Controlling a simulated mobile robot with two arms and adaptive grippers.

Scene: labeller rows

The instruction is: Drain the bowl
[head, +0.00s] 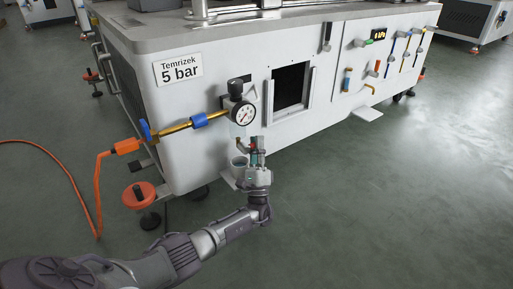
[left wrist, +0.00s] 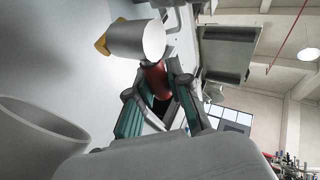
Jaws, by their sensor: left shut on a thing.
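The pressure gauge (head: 243,114) sits on the regulator at the front of the white machine, and the clear bowl (head: 236,131) hangs below it, partly hidden. My left gripper (head: 257,150) is just below and right of the bowl. In the left wrist view, my left gripper (left wrist: 158,98) is shut on a red drain handle (left wrist: 155,77). A grey cylindrical part (left wrist: 140,40) with a brass-coloured fitting (left wrist: 102,44) is beyond it. A grey cup (head: 239,164) stands left of the gripper and also shows in the left wrist view (left wrist: 38,140). My right gripper is not in view.
A blue-handled valve (head: 147,131) and brass pipe lead to the regulator, fed by an orange hose (head: 99,190). A dark square opening (head: 291,86) and a panel of small valves (head: 380,68) are to the right. The floor at right is clear.

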